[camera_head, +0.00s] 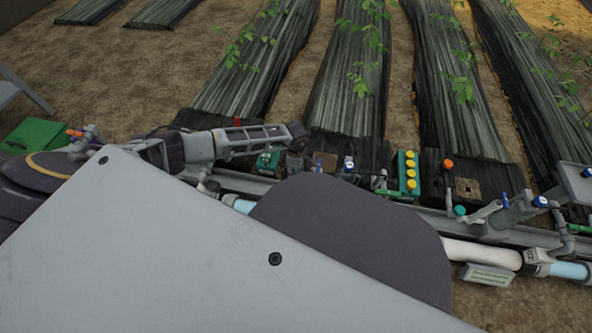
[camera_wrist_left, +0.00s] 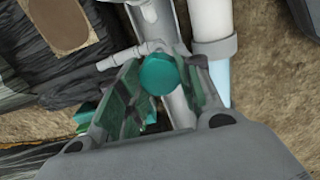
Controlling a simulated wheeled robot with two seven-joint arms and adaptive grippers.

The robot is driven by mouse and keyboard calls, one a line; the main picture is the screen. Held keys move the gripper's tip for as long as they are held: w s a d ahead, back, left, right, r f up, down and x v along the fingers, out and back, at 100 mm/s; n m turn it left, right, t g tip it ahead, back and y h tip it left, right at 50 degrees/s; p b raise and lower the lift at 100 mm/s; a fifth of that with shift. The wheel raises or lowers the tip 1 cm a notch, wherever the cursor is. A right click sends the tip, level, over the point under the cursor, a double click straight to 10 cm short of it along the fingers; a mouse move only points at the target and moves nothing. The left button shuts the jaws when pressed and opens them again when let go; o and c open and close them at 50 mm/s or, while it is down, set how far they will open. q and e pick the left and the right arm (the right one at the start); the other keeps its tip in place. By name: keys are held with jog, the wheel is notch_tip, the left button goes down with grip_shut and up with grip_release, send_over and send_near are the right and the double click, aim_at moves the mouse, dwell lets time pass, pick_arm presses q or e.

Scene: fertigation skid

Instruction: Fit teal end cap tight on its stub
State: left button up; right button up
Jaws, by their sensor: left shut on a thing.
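The teal end cap (camera_wrist_left: 159,73) shows as a round disc between the two fingers of my left gripper (camera_wrist_left: 163,86) in the left wrist view. The gripper is shut on it. A grey stub-like fitting (camera_wrist_left: 122,58) lies just beyond and to the left of the cap. I cannot tell whether the cap touches or sits on a stub. In the head view my left arm reaches in from the left over the pipe row, and its fingertips and the held cap cannot be made out. My right gripper is not in view.
A white and clear pipe (camera_head: 480,254) runs along the skid. A green box (camera_head: 36,135) is at left. Planted beds lie behind.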

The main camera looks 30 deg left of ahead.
pick_arm(q)
jog(key=n, duration=0.6)
jog(key=shift+f+n, duration=0.15)
jog(key=shift+n, duration=0.25)
jog(key=n, duration=0.5)
jog(key=shift+s+d+f+n, duration=0.1)
jog(key=shift+f+n, duration=0.15)
jog(key=shift+n, duration=0.05)
jog(key=shift+f, duration=1.35)
jog(key=shift+f, duration=1.2)
dwell(0.7)
jog(key=o, duration=0.4)
jog(key=shift+f, duration=0.35)
dwell(0.8)
